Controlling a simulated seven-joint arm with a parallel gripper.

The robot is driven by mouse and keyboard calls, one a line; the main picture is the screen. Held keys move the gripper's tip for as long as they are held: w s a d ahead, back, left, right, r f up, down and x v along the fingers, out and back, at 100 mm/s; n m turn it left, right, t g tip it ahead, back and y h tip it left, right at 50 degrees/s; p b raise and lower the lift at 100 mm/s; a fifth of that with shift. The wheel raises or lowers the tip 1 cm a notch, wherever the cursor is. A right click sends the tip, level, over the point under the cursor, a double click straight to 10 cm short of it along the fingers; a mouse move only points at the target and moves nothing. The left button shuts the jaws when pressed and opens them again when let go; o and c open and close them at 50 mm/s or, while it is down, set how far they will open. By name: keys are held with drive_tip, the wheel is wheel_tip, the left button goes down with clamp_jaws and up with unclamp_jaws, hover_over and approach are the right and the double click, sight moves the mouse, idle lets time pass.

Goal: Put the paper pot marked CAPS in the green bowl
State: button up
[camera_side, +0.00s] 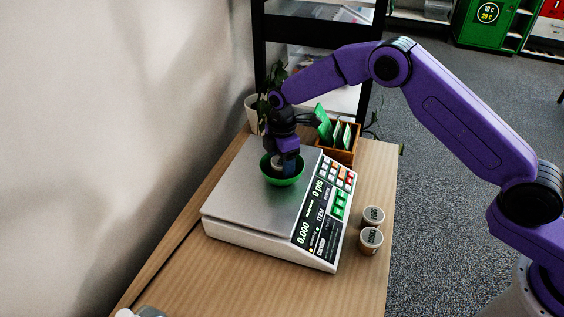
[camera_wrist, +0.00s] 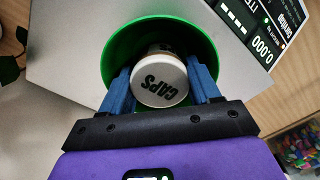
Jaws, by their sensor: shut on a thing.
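The paper pot marked CAPS (camera_wrist: 160,82) is between the blue fingers of my gripper (camera_wrist: 162,88), its white lid facing the wrist camera. My gripper (camera_side: 287,163) is shut on the pot and reaches down into the green bowl (camera_side: 283,180). The bowl also shows in the wrist view (camera_wrist: 120,55), its wall around the pot. It stands on the metal plate of the scale (camera_side: 245,195). In the side view the pot is mostly hidden by my gripper and the bowl rim. I cannot tell whether the pot's base touches the bowl.
Two other lidded pots (camera_side: 373,215) (camera_side: 370,239) stand on the wooden table (camera_side: 378,180) right of the scale. A wooden box with green packets (camera_side: 337,137) and a potted plant (camera_side: 254,112) stand behind the scale. A wall is at the left.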

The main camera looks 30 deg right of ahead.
drive_tip(key=shift+f, duration=0.1)
drive_tip(key=o, duration=1)
drive_tip(key=shift+o, duration=0.2)
wheel_tip(320, 180, up, 12)
